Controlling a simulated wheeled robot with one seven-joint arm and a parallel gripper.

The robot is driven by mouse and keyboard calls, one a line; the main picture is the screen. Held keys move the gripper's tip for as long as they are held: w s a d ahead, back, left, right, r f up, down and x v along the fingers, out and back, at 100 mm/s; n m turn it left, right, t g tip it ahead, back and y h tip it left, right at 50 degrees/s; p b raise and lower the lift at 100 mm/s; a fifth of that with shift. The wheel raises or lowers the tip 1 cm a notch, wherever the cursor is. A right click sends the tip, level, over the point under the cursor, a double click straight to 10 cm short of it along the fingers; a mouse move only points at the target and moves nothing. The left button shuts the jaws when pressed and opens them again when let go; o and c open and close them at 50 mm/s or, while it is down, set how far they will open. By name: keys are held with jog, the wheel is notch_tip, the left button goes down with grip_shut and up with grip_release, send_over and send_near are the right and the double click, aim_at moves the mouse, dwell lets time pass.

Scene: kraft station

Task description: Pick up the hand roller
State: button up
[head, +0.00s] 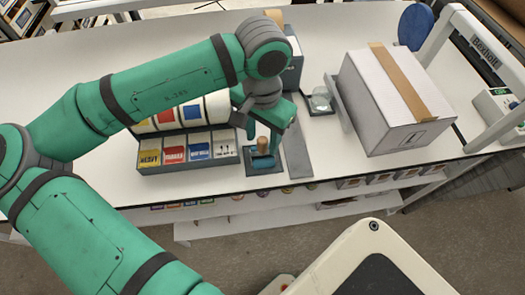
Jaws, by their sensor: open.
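The hand roller (263,146) stands on a small dark pad near the front edge of the white table, its tan wooden handle pointing up. My gripper (268,128) is right above and around the upper part of the roller, coming down from my green arm. The gripper is open. The arm's wrist and fingers hide part of the roller, and I cannot tell whether a finger touches it.
A label dispenser (188,165) with several coloured label stacks stands just left of the roller. A white frame (447,40) rises at far right. The table's left part is clear.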

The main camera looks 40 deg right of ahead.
jog(key=shift+f, duration=0.95)
grip_shut()
jog(key=shift+r, duration=0.15)
